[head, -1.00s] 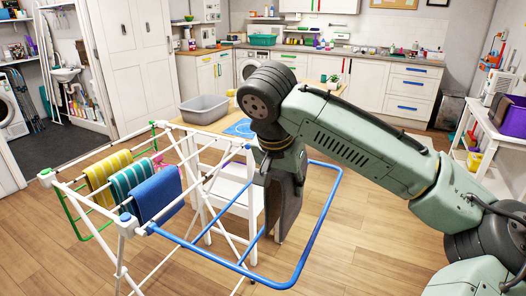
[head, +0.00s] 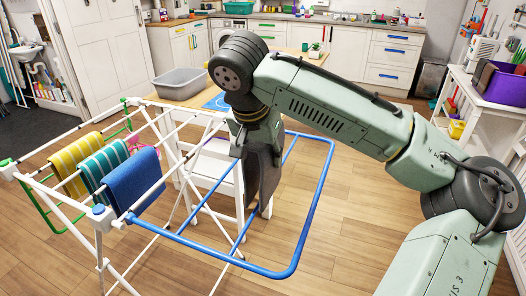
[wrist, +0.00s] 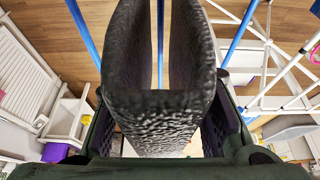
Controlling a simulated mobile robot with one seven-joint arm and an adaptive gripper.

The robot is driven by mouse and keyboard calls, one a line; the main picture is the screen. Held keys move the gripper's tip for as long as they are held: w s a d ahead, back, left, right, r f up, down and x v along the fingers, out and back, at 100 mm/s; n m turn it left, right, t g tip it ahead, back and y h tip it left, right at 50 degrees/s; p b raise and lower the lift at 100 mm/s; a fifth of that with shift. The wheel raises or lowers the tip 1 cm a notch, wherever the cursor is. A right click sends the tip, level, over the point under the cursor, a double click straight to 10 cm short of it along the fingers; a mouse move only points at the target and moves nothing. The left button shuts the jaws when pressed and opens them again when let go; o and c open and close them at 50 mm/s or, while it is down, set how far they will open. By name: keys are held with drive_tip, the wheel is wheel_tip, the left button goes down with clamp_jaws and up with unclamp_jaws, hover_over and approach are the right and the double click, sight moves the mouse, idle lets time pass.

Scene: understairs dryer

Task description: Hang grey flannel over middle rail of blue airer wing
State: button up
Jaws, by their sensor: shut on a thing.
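My gripper (head: 252,140) is shut on the dark grey flannel (head: 264,175), which hangs down in two flaps over the blue airer wing (head: 295,262). In the wrist view the flannel (wrist: 155,105) fills the space between my fingers (wrist: 160,125). Its two flaps spread to either side of the wing's middle rail (wrist: 160,40), with an outer blue rail (wrist: 84,30) beyond each flap. I cannot tell whether the flannel touches the middle rail. Part of the wing is hidden behind the flannel and arm.
The white airer (head: 98,222) holds a yellow striped cloth (head: 72,167), a teal striped cloth (head: 106,165) and a blue cloth (head: 135,182). A grey basin (head: 181,83) sits on a wooden table behind. A white trolley (head: 490,100) stands right. Floor right of the wing is clear.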

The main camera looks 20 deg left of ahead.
wheel_tip(320, 180, down, 16)
drive_tip(key=b, duration=1)
drive_tip(key=shift+b, duration=0.4)
drive_tip(key=o, duration=1.2)
drive_tip(key=shift+o, duration=0.2)
